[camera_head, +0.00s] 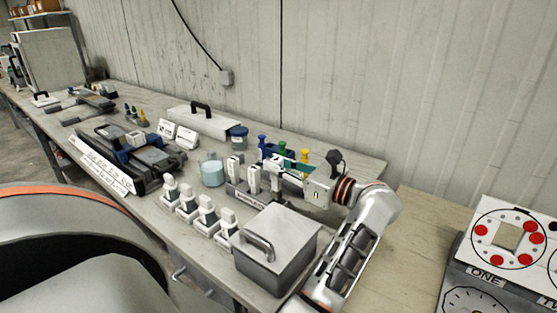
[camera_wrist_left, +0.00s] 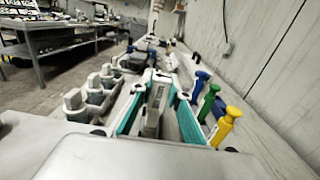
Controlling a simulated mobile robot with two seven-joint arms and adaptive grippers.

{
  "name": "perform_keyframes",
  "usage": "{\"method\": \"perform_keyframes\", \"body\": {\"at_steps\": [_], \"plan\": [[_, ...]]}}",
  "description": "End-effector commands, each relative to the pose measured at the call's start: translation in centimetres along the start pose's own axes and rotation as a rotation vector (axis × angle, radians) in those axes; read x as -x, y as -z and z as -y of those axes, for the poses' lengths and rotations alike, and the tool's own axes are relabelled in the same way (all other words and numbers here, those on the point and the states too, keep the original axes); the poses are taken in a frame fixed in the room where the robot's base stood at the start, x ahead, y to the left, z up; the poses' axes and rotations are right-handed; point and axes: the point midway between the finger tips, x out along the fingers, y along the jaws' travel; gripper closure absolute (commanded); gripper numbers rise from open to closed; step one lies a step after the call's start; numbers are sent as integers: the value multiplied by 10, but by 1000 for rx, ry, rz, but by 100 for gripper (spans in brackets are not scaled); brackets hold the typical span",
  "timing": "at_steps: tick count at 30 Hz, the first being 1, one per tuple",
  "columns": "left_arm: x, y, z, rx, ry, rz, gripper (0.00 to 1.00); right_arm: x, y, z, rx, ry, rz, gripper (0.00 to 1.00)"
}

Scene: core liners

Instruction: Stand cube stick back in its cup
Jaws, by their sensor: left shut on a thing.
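My left gripper (camera_head: 280,165) is at the right end of a low labelled holder (camera_head: 243,198) with pale upright pieces. In the left wrist view its teal-lined fingers (camera_wrist_left: 157,112) are shut on a grey stick (camera_wrist_left: 153,112), which I take to be the cube stick. The stick looks roughly upright between the fingers. Its lower end is hidden, so I cannot tell whether it touches the holder. A row of white cups (camera_head: 207,217) with grey-white tops stands in front of the holder. The row also shows in the left wrist view (camera_wrist_left: 90,100). My right gripper is in neither view.
A grey box with a handle (camera_head: 272,262) stands at the near bench edge. Blue, green and yellow handled tools (camera_wrist_left: 210,103) stand close on the wall side.

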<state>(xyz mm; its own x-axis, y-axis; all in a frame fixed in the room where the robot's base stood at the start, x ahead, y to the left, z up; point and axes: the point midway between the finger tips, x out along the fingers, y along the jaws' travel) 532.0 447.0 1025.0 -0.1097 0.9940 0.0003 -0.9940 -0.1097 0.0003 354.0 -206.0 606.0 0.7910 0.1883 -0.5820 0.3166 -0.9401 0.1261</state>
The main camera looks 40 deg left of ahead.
Motion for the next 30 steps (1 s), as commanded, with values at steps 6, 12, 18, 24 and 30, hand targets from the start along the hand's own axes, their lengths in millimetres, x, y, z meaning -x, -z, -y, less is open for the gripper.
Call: {"method": "perform_keyframes", "body": {"at_steps": [6,12,18,24,30], "plan": [[1,16,-2,-2,-1,0,100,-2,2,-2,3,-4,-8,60],[2,28,-4,-2,0,1,100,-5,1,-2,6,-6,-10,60],[1,42,-3,-3,-1,0,100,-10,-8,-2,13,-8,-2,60],[1,49,-2,-1,-1,0,100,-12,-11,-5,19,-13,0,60],[1,49,-2,1,-1,0,100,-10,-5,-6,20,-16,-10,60]]}}
